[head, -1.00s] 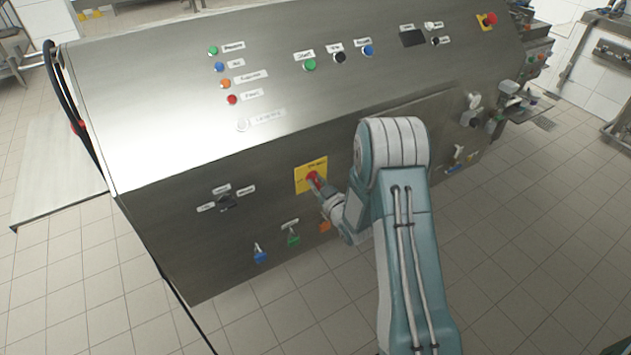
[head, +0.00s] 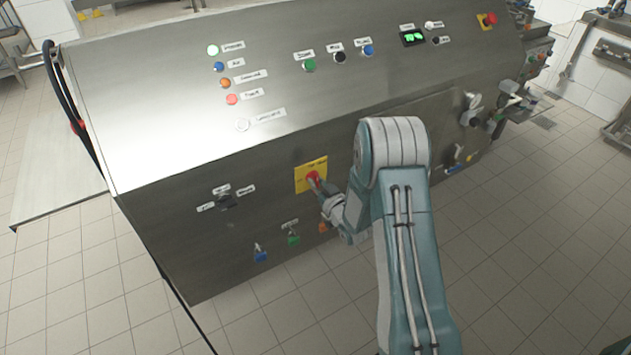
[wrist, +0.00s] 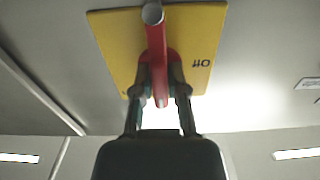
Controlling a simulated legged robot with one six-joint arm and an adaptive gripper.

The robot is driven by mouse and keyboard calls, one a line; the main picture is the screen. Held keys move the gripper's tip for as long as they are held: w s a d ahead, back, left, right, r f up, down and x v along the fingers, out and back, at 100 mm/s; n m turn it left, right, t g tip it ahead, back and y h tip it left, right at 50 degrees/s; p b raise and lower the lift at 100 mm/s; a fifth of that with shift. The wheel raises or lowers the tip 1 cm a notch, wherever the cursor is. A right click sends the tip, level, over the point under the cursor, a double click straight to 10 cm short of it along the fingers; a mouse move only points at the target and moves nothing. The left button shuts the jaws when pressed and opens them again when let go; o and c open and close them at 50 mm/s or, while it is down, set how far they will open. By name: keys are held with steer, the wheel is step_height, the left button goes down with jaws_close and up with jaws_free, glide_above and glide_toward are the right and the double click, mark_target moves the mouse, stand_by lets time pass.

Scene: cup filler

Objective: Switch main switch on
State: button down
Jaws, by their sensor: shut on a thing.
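The main switch is a red rotary handle (head: 313,178) on a yellow plate (head: 300,186) on the front of the steel cabinet. In the wrist view the red handle (wrist: 157,45) stands out from the yellow plate (wrist: 115,45), and the word "Off" shows upside down at the plate's right. My gripper (head: 320,188) is at the switch in the head view. In the wrist view my gripper (wrist: 159,88) has one finger on each side of the red handle and is shut on it. The fingers hide part of the handle's base.
A black selector (head: 226,201) sits left of the switch. Blue (head: 260,256) and green (head: 293,239) connectors stick out below it. A red emergency stop (head: 490,19) is at the upper right.

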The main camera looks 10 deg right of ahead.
steer(key=shift+s+f, duration=0.1)
steer(key=shift+f, duration=0.2)
steer(key=c, duration=0.8)
jaws_free()
steer(key=shift+o, duration=0.7)
steer(key=shift+r, duration=0.15)
steer(key=v, duration=1.1)
steer(key=shift+s, duration=0.35)
steer(key=shift+d, duration=0.15)
